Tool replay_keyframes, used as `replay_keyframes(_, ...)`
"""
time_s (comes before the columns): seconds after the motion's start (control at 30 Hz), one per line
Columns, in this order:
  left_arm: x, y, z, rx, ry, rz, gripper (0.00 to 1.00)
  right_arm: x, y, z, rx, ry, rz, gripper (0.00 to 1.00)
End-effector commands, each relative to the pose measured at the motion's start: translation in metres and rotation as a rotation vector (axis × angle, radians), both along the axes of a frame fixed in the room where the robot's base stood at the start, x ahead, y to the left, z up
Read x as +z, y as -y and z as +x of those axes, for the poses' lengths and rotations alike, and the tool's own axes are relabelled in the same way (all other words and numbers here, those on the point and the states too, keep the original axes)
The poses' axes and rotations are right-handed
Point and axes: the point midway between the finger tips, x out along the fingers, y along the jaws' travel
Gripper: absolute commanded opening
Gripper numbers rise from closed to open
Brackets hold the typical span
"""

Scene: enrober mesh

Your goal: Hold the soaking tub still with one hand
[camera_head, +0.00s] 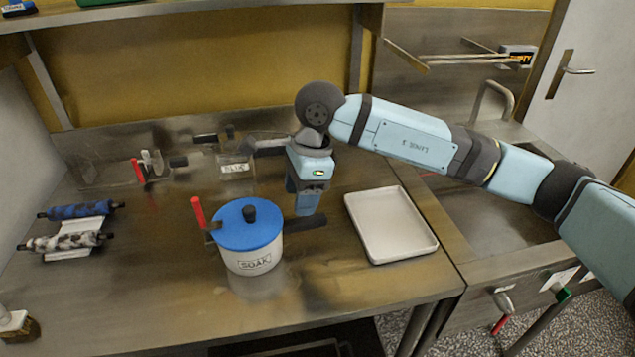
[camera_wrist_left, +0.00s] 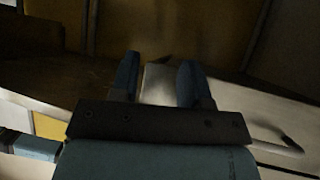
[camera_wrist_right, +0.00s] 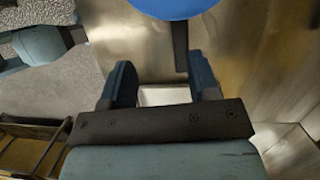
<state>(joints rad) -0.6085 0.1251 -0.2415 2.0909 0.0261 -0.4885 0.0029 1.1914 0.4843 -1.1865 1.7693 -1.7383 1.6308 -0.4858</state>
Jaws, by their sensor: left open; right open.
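The soaking tub (camera_head: 252,261) is white with a SOAK label and stands upright on the steel bench. Its blue lid (camera_head: 235,232) has a black knob, and a dark handle (camera_head: 307,223) sticks out to the right. My right gripper (camera_head: 305,205) is open, pointing down just right of the tub near that handle. In the right wrist view the blue lid (camera_wrist_right: 172,6) is at the top edge, and the dark handle (camera_wrist_right: 180,45) reaches toward the open right fingers, with no grip on it. My left gripper (camera_wrist_left: 158,82) is open and empty, seen only in the left wrist view.
A white tray (camera_head: 430,246) lies right of the tub. A red upright handle (camera_head: 198,211) stands at the tub's left. A labelled clear container (camera_head: 237,168) is behind. Patterned rollers (camera_head: 80,210) lie at the far left.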

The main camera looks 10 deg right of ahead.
Motion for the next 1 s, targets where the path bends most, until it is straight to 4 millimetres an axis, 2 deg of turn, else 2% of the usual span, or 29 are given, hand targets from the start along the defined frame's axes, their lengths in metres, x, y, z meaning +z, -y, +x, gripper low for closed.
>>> replay_keyframes(0.1, 0.0, 0.0, 0.0, 0.0, 0.0, 0.0, 0.43, -0.003, 0.024, 0.019, -0.018, 0.033, -0.147, 0.55)
replay_keyframes(0.23, 0.0, 0.0, 0.0, 0.0, 0.0, 0.0, 0.43, -0.007, 0.036, 0.026, -0.027, 0.045, -0.221, 0.55)
replay_keyframes(0.37, 0.0, 0.0, 0.0, 0.0, 0.0, 0.0, 0.43, -0.019, 0.038, 0.027, -0.029, 0.046, -0.232, 0.55)
replay_keyframes(0.8, 0.0, 0.0, 0.0, 0.0, 0.0, 0.0, 0.43, -0.099, 0.037, 0.026, -0.028, 0.043, -0.228, 0.55)
replay_keyframes(1.0, 0.0, 0.0, 0.0, 0.0, 0.0, 0.0, 0.43, -0.119, 0.037, 0.027, -0.029, 0.045, -0.227, 0.55)
